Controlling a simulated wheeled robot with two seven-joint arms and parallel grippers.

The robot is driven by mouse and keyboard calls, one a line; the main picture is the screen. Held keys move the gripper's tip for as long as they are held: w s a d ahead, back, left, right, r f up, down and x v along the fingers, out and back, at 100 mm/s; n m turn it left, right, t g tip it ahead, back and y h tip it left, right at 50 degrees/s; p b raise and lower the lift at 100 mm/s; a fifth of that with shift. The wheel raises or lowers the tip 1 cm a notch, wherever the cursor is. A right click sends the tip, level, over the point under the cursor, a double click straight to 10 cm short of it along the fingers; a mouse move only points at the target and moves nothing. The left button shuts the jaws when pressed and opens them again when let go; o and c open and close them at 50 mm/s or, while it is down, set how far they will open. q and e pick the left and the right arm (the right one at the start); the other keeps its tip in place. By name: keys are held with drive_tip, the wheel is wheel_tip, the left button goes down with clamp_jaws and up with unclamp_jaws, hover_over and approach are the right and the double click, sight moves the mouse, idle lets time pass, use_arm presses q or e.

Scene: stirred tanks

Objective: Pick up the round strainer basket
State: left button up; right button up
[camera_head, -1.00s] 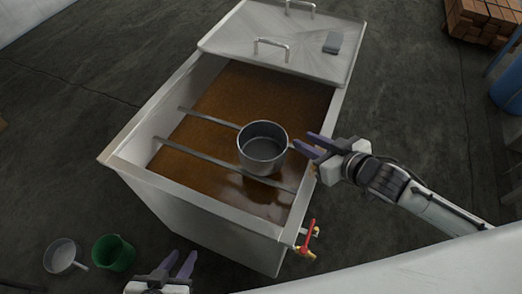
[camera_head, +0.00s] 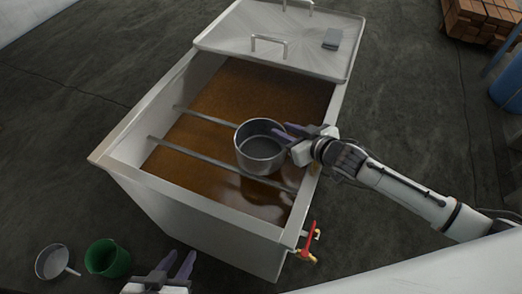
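The round strainer basket (camera_head: 258,150) is a grey metal pot-like vessel. It sits on two metal bars across the open tank (camera_head: 190,205), above brown liquid. My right gripper (camera_head: 288,134) is at the basket's right rim, its dark fingers reaching over or astride the rim. The fingers look apart, and I cannot tell whether they touch the wall. My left gripper (camera_head: 178,264) is low in the picture, in front of the tank, open and empty, far from the basket.
A metal lid (camera_head: 290,22) with handles covers the tank's far end, with a small grey block (camera_head: 332,39) on it. A red-handled valve (camera_head: 311,240) juts from the near right corner.

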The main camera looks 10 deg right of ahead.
drive_tip(key=shift+w, duration=0.2)
clamp_jaws()
idle(1.3)
